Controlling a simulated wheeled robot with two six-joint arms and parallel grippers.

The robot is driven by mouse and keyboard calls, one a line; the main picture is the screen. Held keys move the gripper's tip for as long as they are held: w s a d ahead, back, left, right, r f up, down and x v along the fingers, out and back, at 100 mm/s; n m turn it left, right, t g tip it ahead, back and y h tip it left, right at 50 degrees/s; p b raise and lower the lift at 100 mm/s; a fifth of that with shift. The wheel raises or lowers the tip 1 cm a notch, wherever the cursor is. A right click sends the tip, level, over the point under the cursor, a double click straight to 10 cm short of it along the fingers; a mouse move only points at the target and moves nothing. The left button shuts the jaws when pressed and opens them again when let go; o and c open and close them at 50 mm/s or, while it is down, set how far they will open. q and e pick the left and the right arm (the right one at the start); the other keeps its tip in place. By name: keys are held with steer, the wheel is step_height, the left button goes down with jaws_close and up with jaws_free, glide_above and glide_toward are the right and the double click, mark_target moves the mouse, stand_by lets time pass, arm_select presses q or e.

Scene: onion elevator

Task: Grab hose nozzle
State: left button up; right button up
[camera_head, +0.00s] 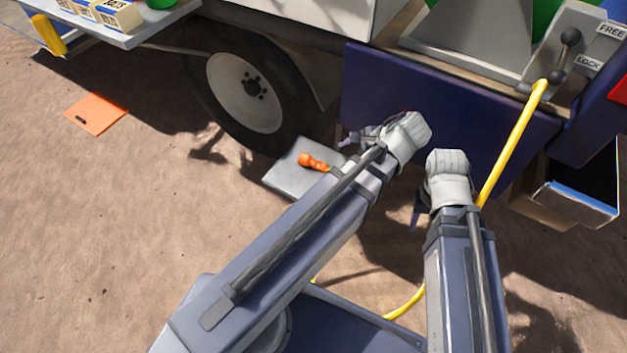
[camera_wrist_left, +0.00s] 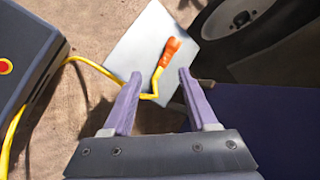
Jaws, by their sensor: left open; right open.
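The orange hose nozzle (camera_head: 318,161) lies on a grey plate (camera_head: 288,185) on the ground beside the truck's wheel. In the left wrist view the nozzle (camera_wrist_left: 169,50) sits on the plate (camera_wrist_left: 137,46), with a yellow hose (camera_wrist_left: 96,67) running from its near end. My left gripper (camera_wrist_left: 157,88) is open and empty; its purple fingers point toward the plate, and the hose end shows between them, with the nozzle beyond the fingertips. In the head view my left gripper (camera_head: 352,138) is partly hidden by its wrist. My right gripper (camera_head: 415,212) hangs low, mostly hidden behind its wrist.
The truck's wheel (camera_head: 245,92) and dark blue side panel (camera_head: 375,95) stand close behind the plate. A yellow hose (camera_head: 512,145) hangs down at the right, near my right arm. An orange sheet (camera_head: 97,114) lies on open sandy ground at the left.

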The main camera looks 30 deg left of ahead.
mark_target(310, 161)
arm_select(q)
steer(key=w+a+f+m+y+b, duration=0.1)
steer(key=w+a+f+y+b, duration=0.1)
steer(key=f+b, duration=0.4)
steer(key=w+a+f+m+y+b, duration=0.2)
steer(key=f+b, duration=0.4)
steer(key=b, duration=0.4)
steer(key=w+a+f+m+y+b, duration=0.2)
steer(key=a+f+b, duration=0.2)
steer(key=f+b, duration=0.2)
steer(key=shift+a+f+t+b, duration=0.1)
steer(key=shift+a+t+b, duration=0.25)
steer(key=shift+b, duration=0.9)
steer(key=shift+w+f+m+b, duration=0.1)
steer(key=shift+m+b, duration=0.2)
steer(key=shift+a, duration=0.1)
steer(key=shift+b+x, duration=1.4)
steer(key=shift+x, duration=2.45)
steer(key=shift+w, duration=0.15)
jaws_close()
